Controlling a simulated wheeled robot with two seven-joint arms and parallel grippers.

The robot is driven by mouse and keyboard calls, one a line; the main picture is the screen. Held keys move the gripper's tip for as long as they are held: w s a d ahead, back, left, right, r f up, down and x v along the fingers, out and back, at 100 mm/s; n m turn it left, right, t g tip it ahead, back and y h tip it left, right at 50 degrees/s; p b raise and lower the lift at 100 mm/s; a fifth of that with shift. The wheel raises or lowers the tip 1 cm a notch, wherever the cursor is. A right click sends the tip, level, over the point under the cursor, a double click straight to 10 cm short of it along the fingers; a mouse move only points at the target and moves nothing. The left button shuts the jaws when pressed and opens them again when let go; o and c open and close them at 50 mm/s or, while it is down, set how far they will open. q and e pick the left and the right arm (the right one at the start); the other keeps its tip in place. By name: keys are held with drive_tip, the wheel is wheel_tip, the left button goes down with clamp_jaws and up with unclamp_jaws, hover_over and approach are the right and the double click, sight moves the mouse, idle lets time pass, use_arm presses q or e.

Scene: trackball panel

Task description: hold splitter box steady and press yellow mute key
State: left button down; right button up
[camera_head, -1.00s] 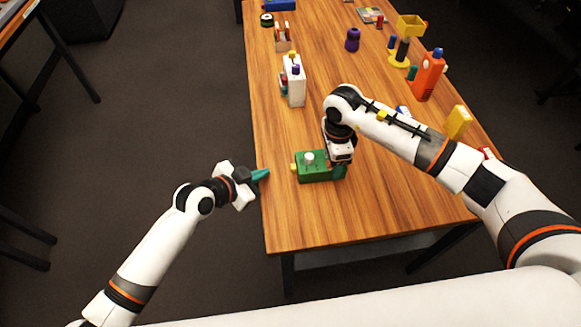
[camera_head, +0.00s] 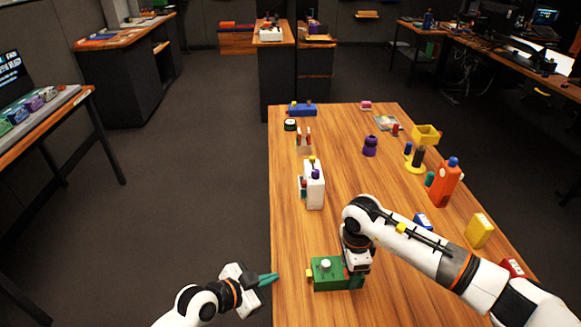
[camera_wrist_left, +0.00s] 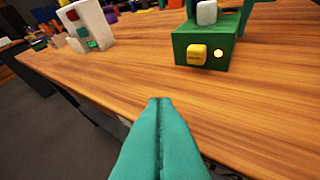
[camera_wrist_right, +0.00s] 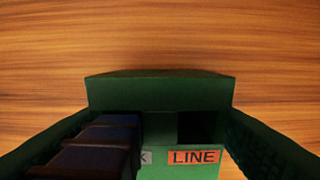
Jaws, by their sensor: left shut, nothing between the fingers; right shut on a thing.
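The green splitter box (camera_head: 333,276) sits on the wooden table near its front left. It has a white knob (camera_head: 326,264) on top and a yellow key (camera_wrist_left: 197,55) on the side facing my left gripper. A small lit yellow spot is beside the key in the left wrist view. My right gripper (camera_wrist_right: 160,135) is shut on the box from above, with a finger on each side. My left gripper (camera_head: 268,279) is shut and empty, left of the box at the table's edge. Its fingertips (camera_wrist_left: 160,100) are apart from the key.
A white bottle-like box (camera_head: 314,185) stands farther back on the table. An orange bottle (camera_head: 443,184), a yellow box (camera_head: 479,231) and a purple object (camera_head: 370,146) stand farther right and back. The wood between my left fingertips and the box is clear.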

use_arm(q)
drive_tip(key=s+a+r, duration=0.4)
drive_tip(key=a+r, duration=0.1)
drive_tip(key=r, duration=0.1)
drive_tip(key=shift+a+r, duration=0.2)
drive_tip(key=shift+r, duration=0.1)
idle(0.5)
drive_tip(key=shift+s, duration=0.1)
use_arm(e)
drive_tip(key=o, duration=1.1)
drive_tip(key=shift+r, duration=0.15)
wheel_tip(320, 180, up, 12)
drive_tip(key=shift+f, duration=0.1)
drive_tip(key=shift+o, duration=1.3)
